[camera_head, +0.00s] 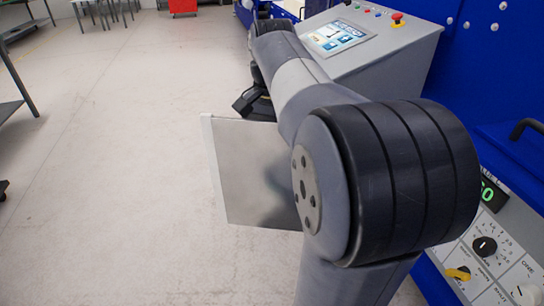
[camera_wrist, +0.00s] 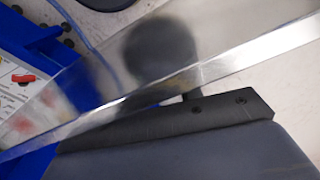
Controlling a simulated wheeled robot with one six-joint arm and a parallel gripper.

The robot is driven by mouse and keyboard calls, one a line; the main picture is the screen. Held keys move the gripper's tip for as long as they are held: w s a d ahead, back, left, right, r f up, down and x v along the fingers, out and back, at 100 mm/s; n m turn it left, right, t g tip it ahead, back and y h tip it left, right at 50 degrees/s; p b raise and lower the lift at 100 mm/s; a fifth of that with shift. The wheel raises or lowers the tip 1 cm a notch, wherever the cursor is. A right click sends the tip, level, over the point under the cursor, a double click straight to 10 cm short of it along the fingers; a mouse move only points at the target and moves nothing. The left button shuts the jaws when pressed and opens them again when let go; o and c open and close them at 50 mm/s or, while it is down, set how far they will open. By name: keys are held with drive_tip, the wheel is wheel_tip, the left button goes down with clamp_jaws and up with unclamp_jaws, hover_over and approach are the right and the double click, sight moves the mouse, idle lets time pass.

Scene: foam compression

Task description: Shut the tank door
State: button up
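The tank door (camera_head: 245,172) is a flat, shiny metal panel, standing out from the blue machine over the floor in the head view. My arm hides its right part. My gripper (camera_head: 250,103) is a small dark shape at the door's far upper edge, largely hidden behind my arm. In the wrist view the metal panel (camera_wrist: 225,55) runs diagonally across the picture, very close, with a blurred dark reflection. A dark bar with two screws lies just below the panel's edge. I cannot tell whether the gripper touches the door, or whether its fingers are open.
The blue machine (camera_head: 485,60) fills the right side. A grey console (camera_head: 385,60) with a screen and a red button stands beyond my arm. A knob panel (camera_head: 490,250) is at lower right. The pale floor (camera_head: 110,180) on the left is clear, with tables farther off.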

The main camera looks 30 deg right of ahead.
drive_tip(key=shift+f, duration=1.55)
drive_tip(key=shift+s, duration=0.1)
clamp_jaws()
